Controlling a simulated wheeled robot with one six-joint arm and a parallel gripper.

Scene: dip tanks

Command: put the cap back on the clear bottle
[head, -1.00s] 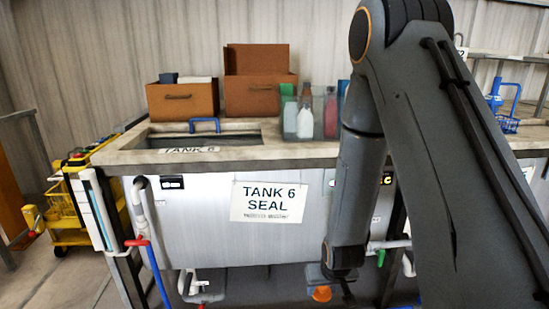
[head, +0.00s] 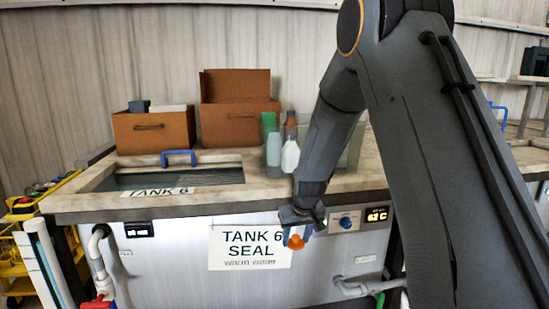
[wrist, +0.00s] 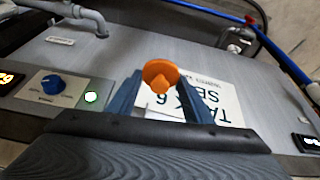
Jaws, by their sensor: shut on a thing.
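My gripper (head: 297,232) is shut on an orange cap (head: 296,242), in front of the tank's front panel and below the counter edge. In the wrist view the cap (wrist: 160,76) sits between the two blue fingers of my gripper (wrist: 163,88), with its round disc and a small knob showing. A pale, whitish bottle (head: 290,156) with a narrow neck stands upright on the counter, above and behind my gripper. I cannot tell for sure whether it is the clear bottle. A grey-green bottle (head: 273,154) stands just left of it.
A green bottle (head: 268,121) and a brown one (head: 290,124) stand behind, by a clear bin (head: 350,150) partly hidden by my arm. Two brown boxes (head: 153,131) (head: 240,122) stand left. A blue knob (head: 346,223) is on the panel.

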